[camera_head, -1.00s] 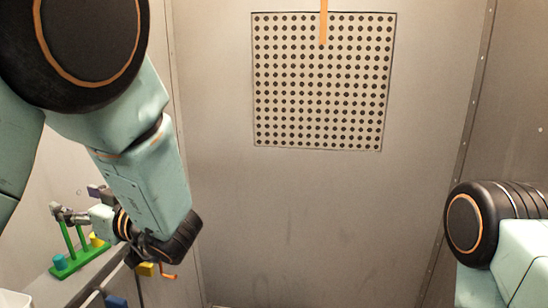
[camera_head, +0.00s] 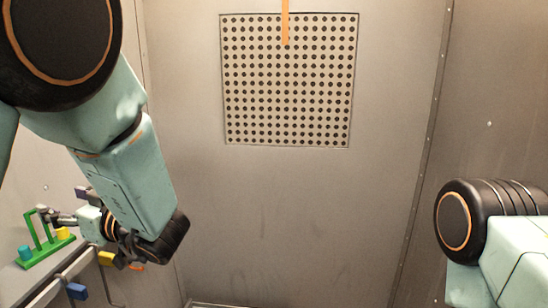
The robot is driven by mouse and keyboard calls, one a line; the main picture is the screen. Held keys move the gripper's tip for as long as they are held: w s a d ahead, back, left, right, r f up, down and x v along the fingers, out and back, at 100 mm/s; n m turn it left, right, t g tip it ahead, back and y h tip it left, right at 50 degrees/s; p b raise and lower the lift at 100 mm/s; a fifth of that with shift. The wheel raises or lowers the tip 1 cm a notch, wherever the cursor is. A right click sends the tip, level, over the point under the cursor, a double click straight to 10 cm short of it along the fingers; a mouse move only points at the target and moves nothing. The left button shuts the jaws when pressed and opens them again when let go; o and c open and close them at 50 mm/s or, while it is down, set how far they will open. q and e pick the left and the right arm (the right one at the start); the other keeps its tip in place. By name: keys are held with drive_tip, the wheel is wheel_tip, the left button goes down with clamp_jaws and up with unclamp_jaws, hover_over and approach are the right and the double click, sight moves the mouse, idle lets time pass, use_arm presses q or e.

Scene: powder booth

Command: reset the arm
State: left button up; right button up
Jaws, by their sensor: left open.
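My left arm comes in from the left and bends down to the left gripper (camera_head: 48,214), which points left. The gripper is small in the picture, open, and close to the upper part of a green rack (camera_head: 46,252). I cannot tell whether it touches the rack. A teal piece (camera_head: 25,253) and a yellow piece (camera_head: 62,233) are at the rack. On the right, a black joint and pale green link of my right arm show; its gripper is out of view.
A blue block (camera_head: 76,291) and a yellow block (camera_head: 106,258) are on grey bars below the left forearm. The middle is free.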

use_arm(q)
drive_tip(key=w+d+f+m+t+h, duration=0.4)
drive_tip(key=w+f+m+t+h, duration=0.15)
drive_tip(key=f, duration=0.25)
drive_tip(key=s+d+f+m+g+h, duration=0.1)
drive_tip(key=s+d+f+m+h, duration=0.15)
drive_tip(key=f, duration=0.35)
drive_tip(key=s+d+f+m+g+h, duration=0.1)
drive_tip(key=s+f+h, duration=0.1)
drive_tip(key=s+f, duration=0.3)
drive_tip(key=s+d+f+m+g+h, duration=0.1)
drive_tip(key=s+d+f+m+h, duration=0.15)
drive_tip(key=f, duration=0.45)
drive_tip(key=s+d+f+g+h, duration=0.1)
drive_tip(key=s+f+g, duration=0.1)
drive_tip(key=s+f, duration=0.3)
drive_tip(key=s+d+f+m+g+h, duration=0.1)
drive_tip(key=s+d+f+g+h, duration=0.1)
drive_tip(key=s, duration=1.1)
drive_tip(key=s+d+f+m+g+h, duration=0.1)
drive_tip(key=s+f+g, duration=0.3)
drive_tip(key=s+f, duration=0.3)
drive_tip(key=s, duration=0.3)
drive_tip(key=shift+d+f, duration=0.3)
drive_tip(key=shift+d, duration=0.1)
